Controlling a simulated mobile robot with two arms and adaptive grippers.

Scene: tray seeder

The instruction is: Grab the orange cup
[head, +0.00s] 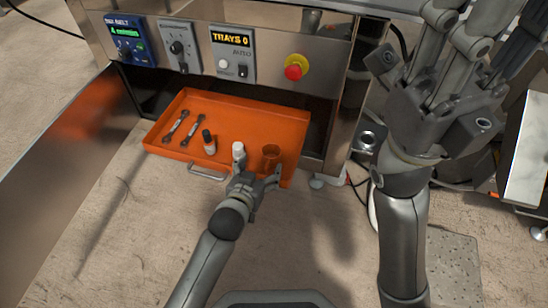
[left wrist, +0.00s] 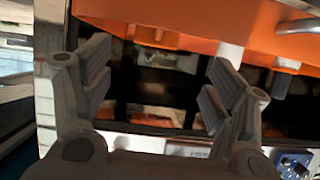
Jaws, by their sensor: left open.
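The orange cup (head: 272,157) stands upright in the front right part of the orange drawer (head: 225,107). My left gripper (head: 258,169) is open at the drawer's front edge, just in front of the cup. Its right finger overlaps the cup's lower part in the head view; I cannot tell whether they touch. In the left wrist view the open fingers (left wrist: 157,75) are empty, and an orange shape beyond them, probably the cup (left wrist: 155,39), blends with the drawer (left wrist: 190,20). My right gripper (head: 460,65) is raised at the upper right; its fingertips are unclear.
A white bottle (head: 238,151) stands close left of the cup, behind the left gripper. A dark-capped bottle (head: 208,142) and two wrenches (head: 176,126) are farther left. The control panel (head: 232,54) overhangs the drawer's back. A handle (head: 207,173) protrudes in front.

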